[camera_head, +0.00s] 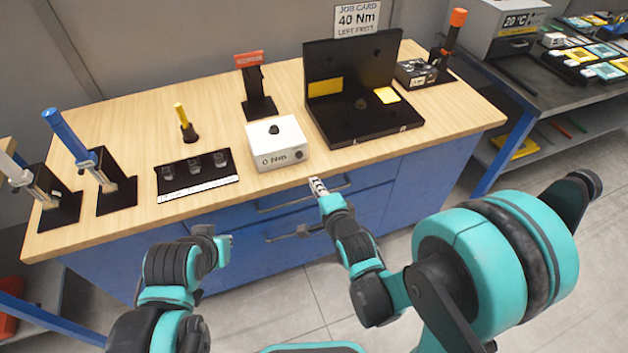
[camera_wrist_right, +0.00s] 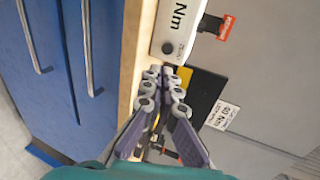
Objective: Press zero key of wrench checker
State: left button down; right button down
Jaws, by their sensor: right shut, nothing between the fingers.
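The wrench checker (camera_head: 277,145) is a white box near the front edge of the bench, with a dark knob on top and "0 Nm" on its front. A small dark round key (camera_head: 298,155) sits at the right of that front face; it also shows in the right wrist view (camera_wrist_right: 167,48). My right gripper (camera_head: 317,185) is shut and empty, in front of the bench edge, below and right of the key and apart from it. In the right wrist view its fingertips (camera_wrist_right: 164,74) are close to the key. My left gripper (camera_head: 226,244) is low before the drawers, its jaws unclear.
A black open case (camera_head: 365,122) stands right of the checker, and a black tray with sockets (camera_head: 198,189) lies left. A blue-handled wrench (camera_head: 68,135) stands at the left. Blue drawers with handles (camera_head: 300,199) are below the bench edge.

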send_near(300, 157)
jog(key=x, duration=0.5)
jog(key=shift+f, duration=0.25)
jog(key=shift+w+a+r, duration=0.1)
jog(key=shift+w+a, duration=0.15)
jog(key=shift+w, duration=0.4)
